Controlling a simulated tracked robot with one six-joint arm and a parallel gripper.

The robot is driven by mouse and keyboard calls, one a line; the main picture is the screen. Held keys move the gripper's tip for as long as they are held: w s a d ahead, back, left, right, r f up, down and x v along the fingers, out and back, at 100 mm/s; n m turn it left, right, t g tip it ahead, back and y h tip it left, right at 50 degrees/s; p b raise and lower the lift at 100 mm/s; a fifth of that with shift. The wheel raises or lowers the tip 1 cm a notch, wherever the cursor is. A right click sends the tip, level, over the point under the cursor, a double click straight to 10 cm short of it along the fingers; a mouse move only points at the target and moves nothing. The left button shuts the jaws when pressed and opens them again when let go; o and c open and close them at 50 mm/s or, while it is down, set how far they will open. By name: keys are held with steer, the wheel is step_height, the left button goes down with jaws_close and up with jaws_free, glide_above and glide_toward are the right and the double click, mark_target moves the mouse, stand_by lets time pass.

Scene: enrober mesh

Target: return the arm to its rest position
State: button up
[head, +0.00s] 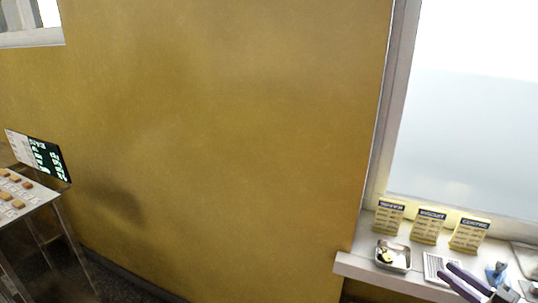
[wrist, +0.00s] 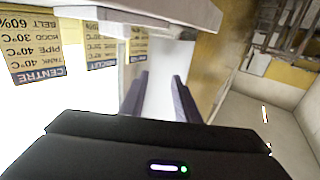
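My gripper (head: 447,270) shows at the lower right of the head view, over or beside the window sill, its two dark purple fingers side by side. In the wrist view my gripper (wrist: 160,92) has its fingers apart, with a clear pale gap between them and nothing held. The rest of my arm is mostly outside the head view, and no rest position is marked in either view.
The white sill (head: 352,266) carries yellow cards (head: 429,226), a metal tray (head: 392,256) with small yellowish pieces, and a white card (head: 438,266). A blue item (head: 497,272) is close by the gripper. A rack of brown pieces (head: 22,196) stands left. Bare yellow wall lies between.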

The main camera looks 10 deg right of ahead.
steer(key=s+a+f+m+g+y, duration=0.1)
steer(key=s+a+f+m+g, duration=0.25)
steer(key=a+f+m, duration=0.45)
steer(key=s+a+r+m+g, duration=0.2)
steer(key=a+r+m+g, duration=0.15)
steer(key=a+g, duration=0.6)
steer(key=s+a+r+n+h, duration=0.1)
steer(key=a+r+n+h, duration=0.2)
steer(key=a+r, duration=0.6)
steer(key=s+a+r+n+t+h, duration=0.1)
steer(key=s+a+r+n+h, duration=0.1)
steer(key=a+r, duration=0.7)
steer(key=shift+a+n+t+h, duration=0.3)
steer(key=shift+a+n+h, duration=0.85)
steer(key=shift+a, duration=3)
steer(key=shift+w+r+y, duration=0.1)
steer(key=shift+y, duration=0.15)
